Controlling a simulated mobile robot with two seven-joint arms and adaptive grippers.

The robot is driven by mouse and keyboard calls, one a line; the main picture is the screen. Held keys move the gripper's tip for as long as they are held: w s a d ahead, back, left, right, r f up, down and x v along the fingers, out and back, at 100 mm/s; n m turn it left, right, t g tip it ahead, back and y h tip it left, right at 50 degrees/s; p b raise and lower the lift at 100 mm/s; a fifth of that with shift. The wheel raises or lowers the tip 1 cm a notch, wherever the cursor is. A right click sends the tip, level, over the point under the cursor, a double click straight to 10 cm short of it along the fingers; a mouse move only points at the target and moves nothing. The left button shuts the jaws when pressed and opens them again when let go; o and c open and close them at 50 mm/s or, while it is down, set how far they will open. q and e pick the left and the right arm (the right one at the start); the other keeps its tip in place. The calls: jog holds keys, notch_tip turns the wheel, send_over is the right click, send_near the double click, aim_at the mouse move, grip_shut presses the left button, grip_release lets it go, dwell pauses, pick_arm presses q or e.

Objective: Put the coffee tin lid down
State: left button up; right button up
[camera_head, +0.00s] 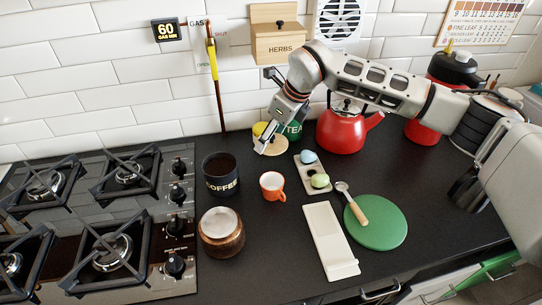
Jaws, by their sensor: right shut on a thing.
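The dark coffee tin (221,182), lettered COFFEE, stands upright on the black counter beside the hob. Its top is open and its inside looks dark. My right gripper (264,141) reaches in from the right and points down behind the orange cup. It is shut on a pale round lid (271,151), which looks like the coffee tin lid. The lid is to the right of and behind the tin, in front of the yellow and green tins. I cannot tell whether the lid touches the counter. My left gripper is not in view.
An orange cup (272,186) and a round wooden jar (221,236) stand near the tin. A green TEA tin (295,130) and red kettle (343,132) stand behind. A white tray (328,240) and green board (378,228) lie right. Bare counter lies left of the white tray.

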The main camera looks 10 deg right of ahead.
aim_at(267, 161)
jog(key=shift+f, duration=3.5)
jog(key=shift+f, duration=0.1)
jog(key=o, duration=1.1)
jog(key=shift+c, duration=0.2)
jog(key=v, duration=1.1)
jog(key=shift+w+r+p, duration=0.15)
jog(key=shift+r+p, duration=0.05)
jog(key=shift+p, duration=0.1)
jog(key=shift+s+d+r, duration=0.15)
jog(key=shift+s+r, duration=0.05)
jog(key=shift+r, duration=0.2)
